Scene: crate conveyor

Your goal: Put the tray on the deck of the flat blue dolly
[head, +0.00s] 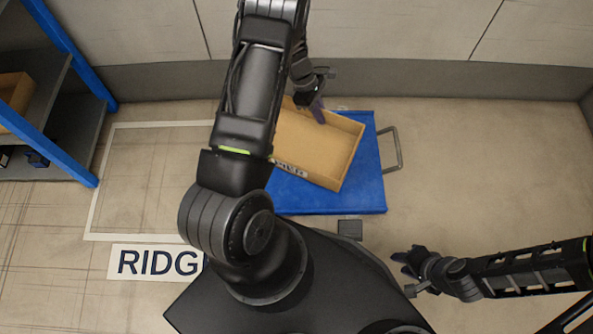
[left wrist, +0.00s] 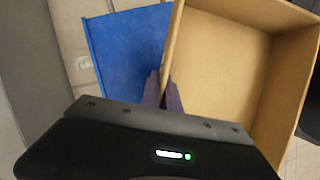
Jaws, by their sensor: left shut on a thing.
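The tray (head: 325,150) is an open tan box with low walls, turned at an angle over the flat blue dolly (head: 340,201). My arm hides its left part in the head view. My left gripper (head: 318,110) is shut on the tray's far wall. In the left wrist view its purple fingers (left wrist: 162,92) pinch the wall of the tray (left wrist: 215,60), with the blue deck (left wrist: 125,50) beside it. I cannot tell whether the tray touches the deck. My right gripper (head: 402,262) is low at the right, away from both; its finger opening is unclear.
A blue-framed shelf (head: 75,80) at the left holds another tan box (head: 14,97). A white-outlined floor area (head: 140,180) and a RIDG sign (head: 155,263) lie left of the dolly. The dolly's handle (head: 393,150) sticks out right. A wall runs behind; floor at right is clear.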

